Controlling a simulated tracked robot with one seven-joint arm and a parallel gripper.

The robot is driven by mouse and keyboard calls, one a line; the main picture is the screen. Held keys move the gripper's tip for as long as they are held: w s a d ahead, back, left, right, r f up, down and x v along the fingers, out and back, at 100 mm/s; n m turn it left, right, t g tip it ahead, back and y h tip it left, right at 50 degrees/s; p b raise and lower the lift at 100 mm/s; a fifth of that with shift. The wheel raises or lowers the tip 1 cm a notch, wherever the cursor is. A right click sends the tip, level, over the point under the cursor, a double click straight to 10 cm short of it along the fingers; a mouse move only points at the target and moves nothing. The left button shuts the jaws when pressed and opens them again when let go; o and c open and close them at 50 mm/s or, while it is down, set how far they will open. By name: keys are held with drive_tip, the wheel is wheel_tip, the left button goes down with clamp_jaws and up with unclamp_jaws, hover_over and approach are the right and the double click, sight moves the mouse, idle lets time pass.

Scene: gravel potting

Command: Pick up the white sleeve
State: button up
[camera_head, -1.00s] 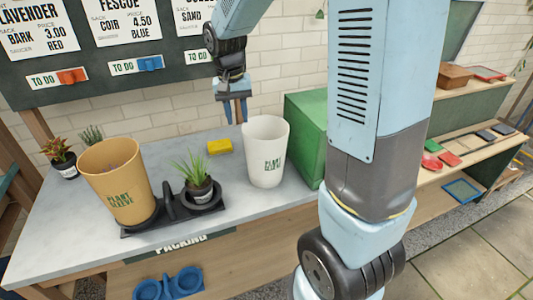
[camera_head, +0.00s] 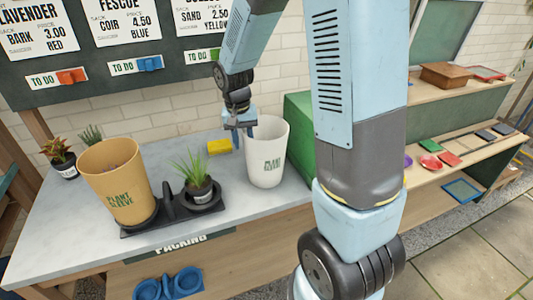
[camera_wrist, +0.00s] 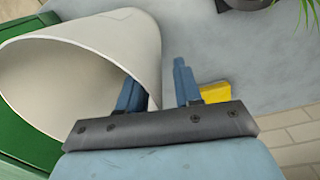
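The white sleeve (camera_head: 266,165) stands upright on the grey bench in the head view, right of the small potted grass. Its open mouth and pale inside wall show large in the wrist view (camera_wrist: 80,62). My gripper (camera_head: 243,140) points down at the sleeve's left rim. It is open, with its blue fingers spread apart. In the wrist view my gripper (camera_wrist: 158,84) has one finger at the sleeve's mouth, seemingly inside, and the other outside the wall. The wall lies between them, and a gap shows beside the outer finger.
A tan sleeve (camera_head: 117,180) and a potted grass (camera_head: 196,180) stand on a black tray (camera_head: 140,229) to the left. A yellow block (camera_head: 219,147) lies behind, close to the gripper. A green box (camera_head: 299,130) stands just right of the white sleeve.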

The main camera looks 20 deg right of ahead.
drive_tip(key=shift+c, duration=0.5)
clamp_jaws()
